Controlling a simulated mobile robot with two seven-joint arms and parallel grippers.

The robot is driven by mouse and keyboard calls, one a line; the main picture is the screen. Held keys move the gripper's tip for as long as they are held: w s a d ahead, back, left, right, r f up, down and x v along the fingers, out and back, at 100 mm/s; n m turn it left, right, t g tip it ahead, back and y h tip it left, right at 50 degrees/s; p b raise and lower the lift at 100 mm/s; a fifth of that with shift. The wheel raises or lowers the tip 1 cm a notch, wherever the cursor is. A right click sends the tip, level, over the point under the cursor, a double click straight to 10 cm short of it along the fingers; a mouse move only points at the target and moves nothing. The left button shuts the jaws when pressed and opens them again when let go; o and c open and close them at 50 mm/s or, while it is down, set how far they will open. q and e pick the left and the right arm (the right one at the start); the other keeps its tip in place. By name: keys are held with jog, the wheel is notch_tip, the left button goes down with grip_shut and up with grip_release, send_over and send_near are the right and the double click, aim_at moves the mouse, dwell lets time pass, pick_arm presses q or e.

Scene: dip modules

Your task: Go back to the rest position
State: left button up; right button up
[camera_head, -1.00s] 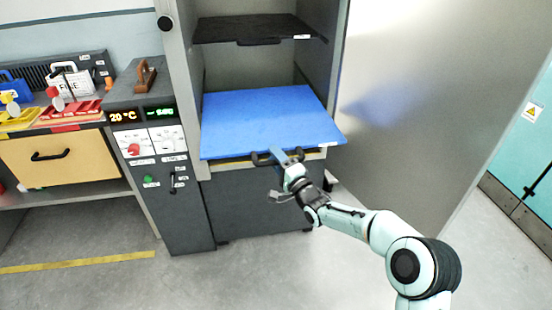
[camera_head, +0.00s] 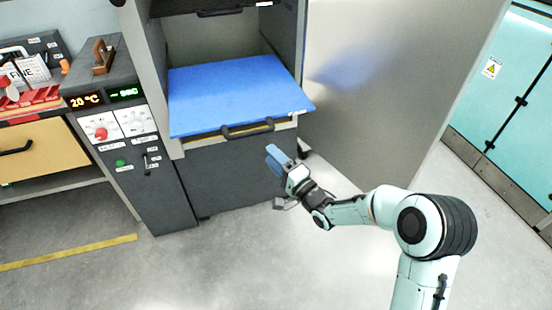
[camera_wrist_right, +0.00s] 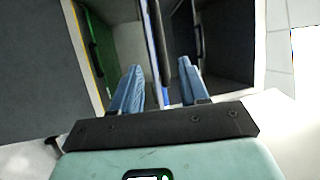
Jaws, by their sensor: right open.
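My right gripper (camera_head: 277,158) is in front of the cabinet, below and apart from the dark handle (camera_head: 247,129) of the blue shelf (camera_head: 235,90). In the right wrist view its two blue fingers (camera_wrist_right: 158,90) are spread with nothing between them. My right arm comes in from the lower right. The blue shelf is pulled partly out of the open cabinet and is empty. My left gripper is not in the head view.
The cabinet door (camera_head: 390,80) stands open at the right. A control panel (camera_head: 125,125) with dials and displays is left of the cabinet. A yellow drawer (camera_head: 40,148) is further left. The grey floor (camera_head: 240,260) in front is clear.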

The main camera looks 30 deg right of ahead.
jog(key=shift+s, duration=0.25)
dwell(0.3)
